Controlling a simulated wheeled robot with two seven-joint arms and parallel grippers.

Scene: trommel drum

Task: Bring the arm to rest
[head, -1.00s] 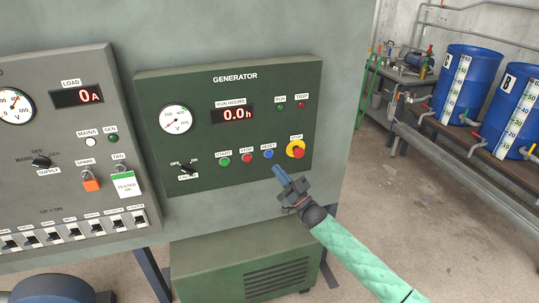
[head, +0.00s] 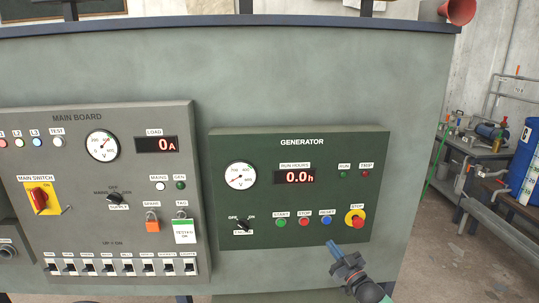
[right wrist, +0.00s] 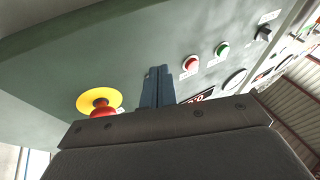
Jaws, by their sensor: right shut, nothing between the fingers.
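My right gripper (head: 334,248) is in front of the lower right part of the green generator panel (head: 300,152), just below the blue reset button (head: 326,219) and left of the red stop button on its yellow collar (head: 355,219). Its blue fingers are together and hold nothing. In the right wrist view the shut fingers (right wrist: 157,88) point at the panel, with the red-and-yellow stop button (right wrist: 100,102) to their left. The red (right wrist: 190,63) and green (right wrist: 222,49) buttons are to their right. I cannot tell from these frames whether the fingertips touch the panel. My left gripper is not in view.
The grey main board (head: 105,190) with its switches, an orange padlock (head: 152,226) and a tag (head: 185,232) is on the left. A workbench (head: 480,150) and a blue drum (head: 525,165) stand at the right.

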